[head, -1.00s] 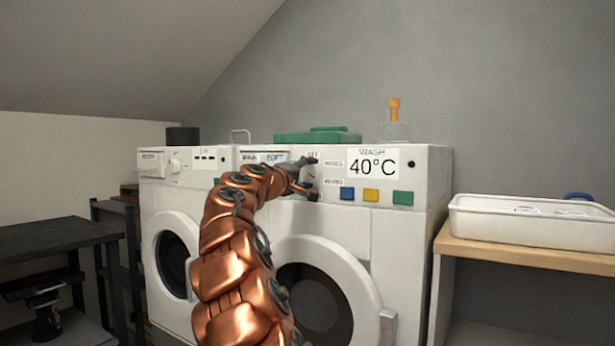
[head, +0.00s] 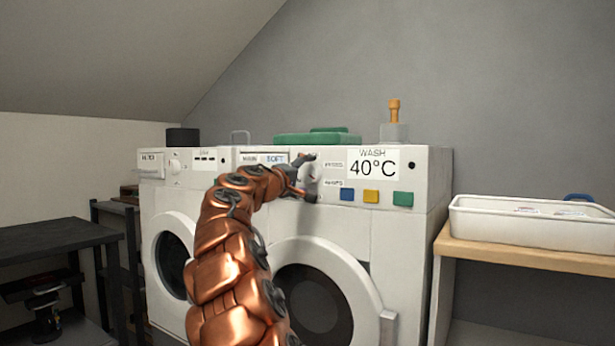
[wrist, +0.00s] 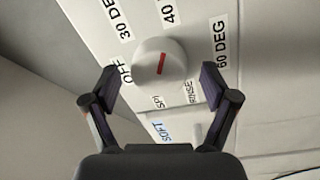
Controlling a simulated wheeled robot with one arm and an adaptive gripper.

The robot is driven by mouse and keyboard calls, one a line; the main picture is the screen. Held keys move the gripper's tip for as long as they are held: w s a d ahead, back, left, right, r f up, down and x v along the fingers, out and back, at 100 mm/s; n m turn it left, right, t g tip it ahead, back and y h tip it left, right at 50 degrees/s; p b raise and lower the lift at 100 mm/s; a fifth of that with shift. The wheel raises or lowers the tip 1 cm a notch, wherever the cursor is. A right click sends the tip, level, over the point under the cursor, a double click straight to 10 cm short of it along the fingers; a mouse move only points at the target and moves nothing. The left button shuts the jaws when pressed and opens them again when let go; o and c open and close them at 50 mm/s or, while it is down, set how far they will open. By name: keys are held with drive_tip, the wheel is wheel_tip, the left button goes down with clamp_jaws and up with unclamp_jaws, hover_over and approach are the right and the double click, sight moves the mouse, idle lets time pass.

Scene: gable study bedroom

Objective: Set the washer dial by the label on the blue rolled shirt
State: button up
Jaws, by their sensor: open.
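The white washer dial (wrist: 158,62) has a red mark and sits between OFF, 30 DEG, 40, 60 DEG, RINSE and SPIN labels in the wrist view. The mark runs roughly along the line toward 40; which end points is unclear. My gripper (wrist: 159,82) is open, with one finger on each side of the dial and gaps to both. In the head view my gripper (head: 309,178) is at the front panel of the right washer (head: 400,240). Its display (head: 373,164) reads WASH 40°C. No blue rolled shirt is recognizable.
Blue, yellow and green buttons (head: 371,196) lie right of the dial. A green item (head: 300,140) rests on the washer. A white tray (head: 520,235) with labels inside stands on a wooden shelf at right; a small blue thing (head: 578,197) shows at its back.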

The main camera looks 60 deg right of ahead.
drive_tip(key=a, duration=1.1)
drive_tip(key=shift+f, duration=0.45)
drive_tip(key=shift+s+a, duration=0.1)
drive_tip(key=s+a+f+n+y+p, duration=0.1)
drive_tip(key=s+a+y+p, duration=0.5)
drive_tip(key=a+p, duration=0.7)
drive_tip(key=s+a+f+n+g+y+p, duration=0.1)
drive_tip(key=s+a+f+y+p, duration=0.1)
drive_tip(key=s+a+y+p, duration=0.4)
drive_tip(key=s+a+f+n+y+p, duration=0.1)
drive_tip(key=s+a+y+p, duration=0.5)
drive_tip(key=s+a+p, duration=0.8)
drive_tip(key=a+f+p, duration=0.1)
drive_tip(key=a+p, duration=0.6)
drive_tip(key=a, duration=0.5)
drive_tip(key=shift+g+y, duration=0.4)
